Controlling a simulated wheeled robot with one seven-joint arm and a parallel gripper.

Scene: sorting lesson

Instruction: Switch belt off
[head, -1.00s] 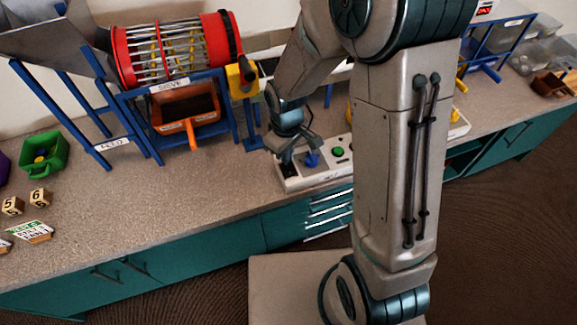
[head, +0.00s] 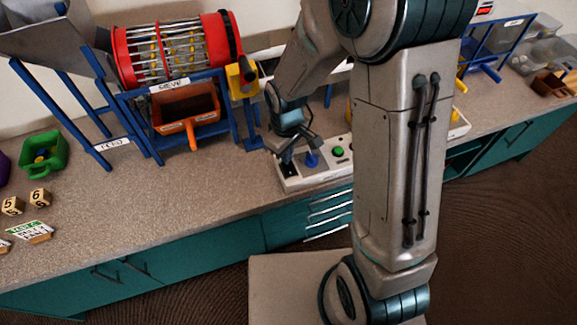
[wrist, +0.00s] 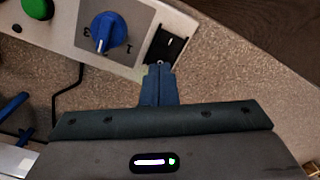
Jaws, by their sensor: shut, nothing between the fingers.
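The white control panel (head: 318,177) lies along the bench front; it also shows in the wrist view (wrist: 60,38). A black rocker switch (wrist: 168,47) sits at its end, beside a blue knob (wrist: 108,30) with numbers around it. Which way the rocker is tipped I cannot tell. A green button (wrist: 38,8) is farther along the panel. My gripper (wrist: 158,70) is shut and empty, its fingertips at the panel's edge right by the rocker; contact is unclear. In the head view my gripper (head: 287,157) is over the panel's left end and partly hides the switch.
The red sieve drum (head: 222,45) stands on a blue frame with an orange drawer (head: 185,108) below. A green bin (head: 42,155), number blocks (head: 40,197) and cards (head: 32,232) lie at left. The bench top (head: 160,210) between is clear.

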